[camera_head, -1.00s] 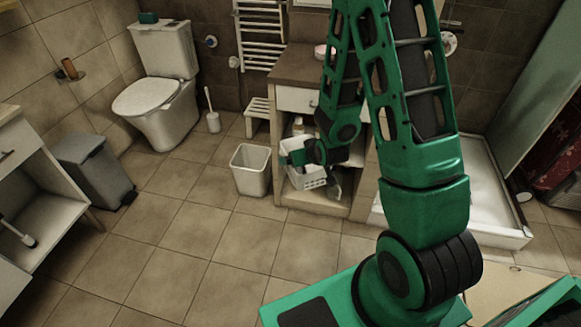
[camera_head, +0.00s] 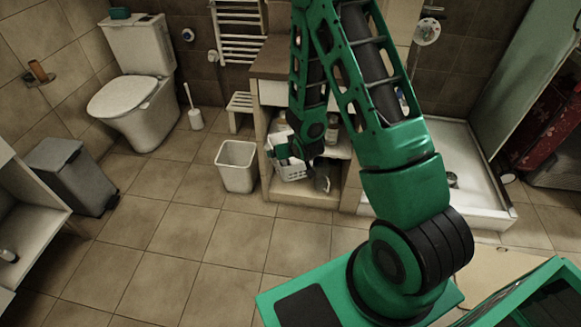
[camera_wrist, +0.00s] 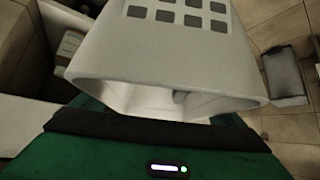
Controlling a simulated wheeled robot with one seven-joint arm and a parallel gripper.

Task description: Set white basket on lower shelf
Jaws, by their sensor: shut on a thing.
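The white basket (camera_head: 290,171) is in front of the lower part of the wooden cabinet, tilted, with square holes in its side. It fills the top middle of the wrist view (camera_wrist: 178,48). My gripper (camera_head: 296,150) is shut on the basket; its fingertips are mostly hidden by the basket and arm. The lower shelf (camera_head: 308,195) is the cabinet's bottom board, just below the basket in the picture. The head view does not clearly show whether the basket touches it.
A white bin (camera_head: 237,178) stands on the floor left of the cabinet. A grey object (camera_head: 323,180) is in the cabinet's lower space, right of the basket. Bottles (camera_head: 332,130) stand on the shelf above. A shower tray (camera_head: 470,170) lies right. The floor in front is clear.

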